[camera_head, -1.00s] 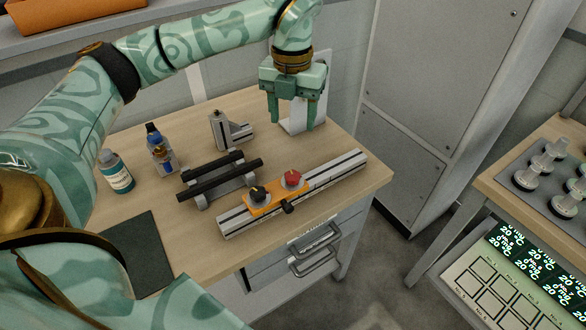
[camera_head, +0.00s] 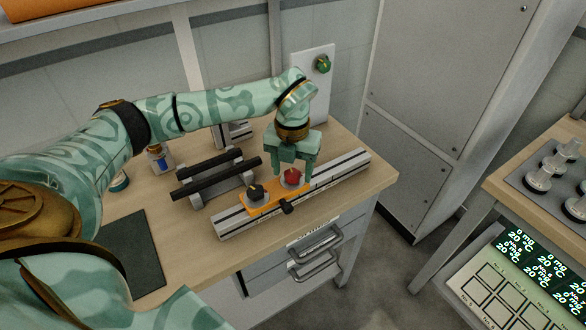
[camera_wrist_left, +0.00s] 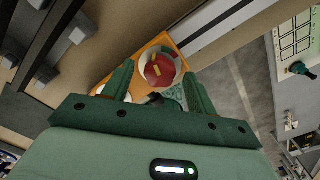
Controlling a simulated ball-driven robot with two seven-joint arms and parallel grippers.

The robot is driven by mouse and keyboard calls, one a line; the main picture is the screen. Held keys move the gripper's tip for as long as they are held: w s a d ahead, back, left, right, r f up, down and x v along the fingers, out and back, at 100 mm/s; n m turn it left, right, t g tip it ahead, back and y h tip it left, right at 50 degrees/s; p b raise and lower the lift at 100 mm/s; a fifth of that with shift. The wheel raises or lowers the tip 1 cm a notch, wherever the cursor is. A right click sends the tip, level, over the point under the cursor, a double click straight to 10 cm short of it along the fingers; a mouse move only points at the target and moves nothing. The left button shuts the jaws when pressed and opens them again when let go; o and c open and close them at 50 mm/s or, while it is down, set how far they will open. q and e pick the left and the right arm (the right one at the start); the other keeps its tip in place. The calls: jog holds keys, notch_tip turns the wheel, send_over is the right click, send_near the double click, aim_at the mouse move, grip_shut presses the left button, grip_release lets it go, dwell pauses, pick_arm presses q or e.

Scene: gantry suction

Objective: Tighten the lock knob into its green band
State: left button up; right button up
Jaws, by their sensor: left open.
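An orange carriage (camera_head: 262,205) sits on the grey slotted rail. It carries a red knob (camera_head: 292,177), a black knob (camera_head: 257,192) with a yellow pointer mark, and a small black knob (camera_head: 287,207) on its front side. In the left wrist view the red knob (camera_wrist_left: 160,69), with a yellow pointer mark, shows between the open fingertips (camera_wrist_left: 158,75); contact is not visible. My right gripper is not in view.
The rail (camera_head: 338,180) lies along the bench's front right. A black-barred stand (camera_head: 215,175) is left of it. A white panel with a green knob (camera_head: 323,64) stands behind. A dark mat (camera_head: 130,250) lies at left. A second bench (camera_head: 500,180) stands right.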

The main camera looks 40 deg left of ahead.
pick_arm(q)
jog(key=c, duration=1)
jog(key=m+p, duration=0.2)
jog(key=r+m+p, duration=0.1)
jog(key=m+p, duration=0.1)
jog(key=p, duration=0.1)
jog(key=shift+f+m+p, duration=0.2)
jog(key=shift+m+p, duration=0.2)
jog(key=shift+f+m, duration=0.25)
jog(key=shift+m, duration=0.05)
jog(key=o, duration=1)
